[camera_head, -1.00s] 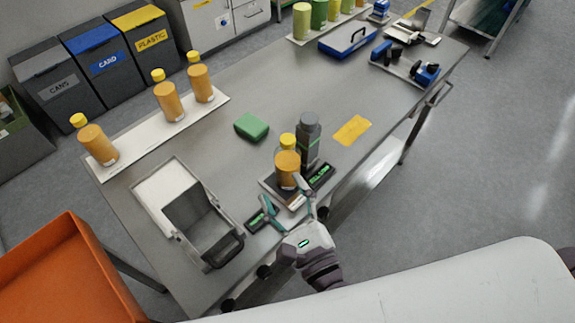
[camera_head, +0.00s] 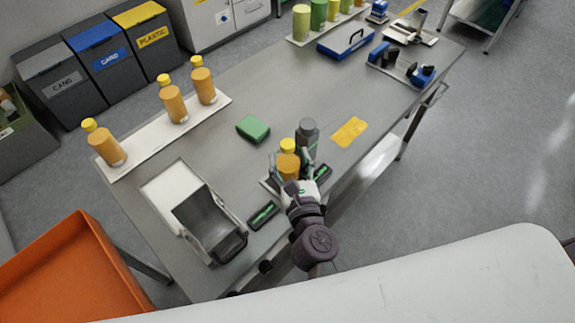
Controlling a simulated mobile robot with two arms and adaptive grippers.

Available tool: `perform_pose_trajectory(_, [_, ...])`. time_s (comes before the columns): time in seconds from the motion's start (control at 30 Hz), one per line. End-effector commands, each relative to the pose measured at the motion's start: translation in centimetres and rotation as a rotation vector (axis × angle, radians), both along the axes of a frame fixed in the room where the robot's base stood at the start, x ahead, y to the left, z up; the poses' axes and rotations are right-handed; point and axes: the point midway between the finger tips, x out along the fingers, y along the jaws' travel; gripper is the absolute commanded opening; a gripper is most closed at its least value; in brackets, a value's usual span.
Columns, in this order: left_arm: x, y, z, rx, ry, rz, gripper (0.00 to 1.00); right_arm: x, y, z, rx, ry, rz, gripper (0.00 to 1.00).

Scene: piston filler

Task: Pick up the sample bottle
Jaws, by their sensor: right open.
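An orange bottle with a yellow cap (camera_head: 288,160) stands upright on a small pad or scale on the metal table, next to a grey bottle (camera_head: 308,134); I take the orange one to be the sample bottle. My right gripper (camera_head: 291,164) is open, with one finger on each side of the orange bottle. I cannot tell whether the fingers touch it. The gripper hides the bottle's lower part and much of the pad. My left gripper is not in view.
Three similar orange bottles (camera_head: 172,102) stand on a white strip at the table's left. A green block (camera_head: 253,128), a yellow cloth (camera_head: 349,131) and a grey open-topped container (camera_head: 208,220) lie around. A small dark device (camera_head: 263,215) sits near the front edge. The table's middle is clear.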

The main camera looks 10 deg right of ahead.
Motion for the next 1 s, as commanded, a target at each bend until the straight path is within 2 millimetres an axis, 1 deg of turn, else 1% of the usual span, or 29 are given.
perform_pose_trajectory(0.03, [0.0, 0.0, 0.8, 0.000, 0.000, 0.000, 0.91, 1.0, -0.2, 0.4, -0.003, -0.002, -0.001, 0.64])
perform_pose_trajectory(0.1, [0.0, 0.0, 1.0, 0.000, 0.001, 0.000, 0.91, 2.0, -0.2, 0.3, -0.002, -0.002, 0.000, 0.64])
perform_pose_trajectory(0.2, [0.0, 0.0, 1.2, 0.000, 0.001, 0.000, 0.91, 3.0, -0.2, 0.1, -0.001, -0.002, 0.000, 0.64])
perform_pose_trajectory(0.3, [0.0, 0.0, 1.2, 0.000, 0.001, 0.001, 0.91, 3.3, -0.2, -0.1, -0.001, 0.000, 0.000, 0.64])
perform_pose_trajectory(0.47, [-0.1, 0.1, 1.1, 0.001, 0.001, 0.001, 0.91, 3.3, -0.2, -0.1, -0.001, 0.000, 0.000, 0.64])
perform_pose_trajectory(0.5, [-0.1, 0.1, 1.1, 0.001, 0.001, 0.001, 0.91, 3.3, -0.2, -0.1, -0.001, 0.000, 0.000, 0.62])
perform_pose_trajectory(0.87, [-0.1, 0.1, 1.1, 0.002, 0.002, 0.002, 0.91, 3.3, -0.2, -0.1, -0.001, 0.000, 0.000, 0.02])
perform_pose_trajectory(0.9, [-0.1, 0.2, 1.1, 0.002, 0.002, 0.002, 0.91, 3.3, -0.2, -0.2, -0.001, 0.000, 0.000, 0.00])
perform_pose_trajectory(1.0, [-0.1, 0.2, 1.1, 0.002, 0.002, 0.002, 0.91, 3.3, -0.2, -0.2, -0.001, 0.001, 0.000, 0.00])
